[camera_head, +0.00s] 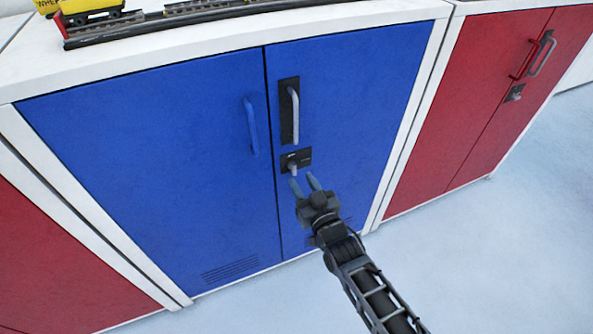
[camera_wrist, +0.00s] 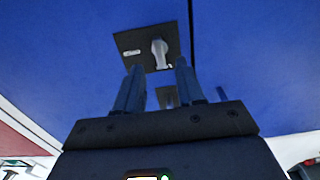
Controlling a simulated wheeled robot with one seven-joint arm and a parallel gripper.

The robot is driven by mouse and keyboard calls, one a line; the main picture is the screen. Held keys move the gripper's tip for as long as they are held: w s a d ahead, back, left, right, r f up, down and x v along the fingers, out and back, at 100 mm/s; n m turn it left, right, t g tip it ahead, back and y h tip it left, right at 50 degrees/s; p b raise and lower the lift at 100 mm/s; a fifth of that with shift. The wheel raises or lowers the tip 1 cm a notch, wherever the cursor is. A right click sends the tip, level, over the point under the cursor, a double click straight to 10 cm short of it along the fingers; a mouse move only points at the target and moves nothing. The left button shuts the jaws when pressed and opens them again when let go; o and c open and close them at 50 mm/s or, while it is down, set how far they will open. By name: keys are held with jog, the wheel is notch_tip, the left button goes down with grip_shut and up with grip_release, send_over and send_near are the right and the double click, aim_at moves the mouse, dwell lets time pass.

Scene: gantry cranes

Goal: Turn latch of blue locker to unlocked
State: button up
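The blue locker (camera_head: 170,165) has two shut doors. Its latch (camera_head: 294,165) is a grey knob on a dark plate on the right door, below that door's handle. In the wrist view the latch (camera_wrist: 159,50) sits on its dark plate (camera_wrist: 135,46), just beyond my fingertips. My gripper (camera_head: 305,183) is just below and in front of the latch. Its two fingers are spread apart, with nothing seen between them. In the wrist view the gripper (camera_wrist: 157,75) has one finger to each side below the knob, apart from it.
A grey handle (camera_head: 293,115) on a black plate is above the latch, and a blue handle (camera_head: 251,126) is on the left door. Red lockers (camera_head: 495,90) stand on both sides. A toy train (camera_head: 90,10) sits on top. The pale floor (camera_head: 480,260) at the right is clear.

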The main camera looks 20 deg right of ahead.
aim_at(295, 170)
jog(key=shift+w, duration=2.35)
jog(key=shift+c, duration=0.4)
grip_shut()
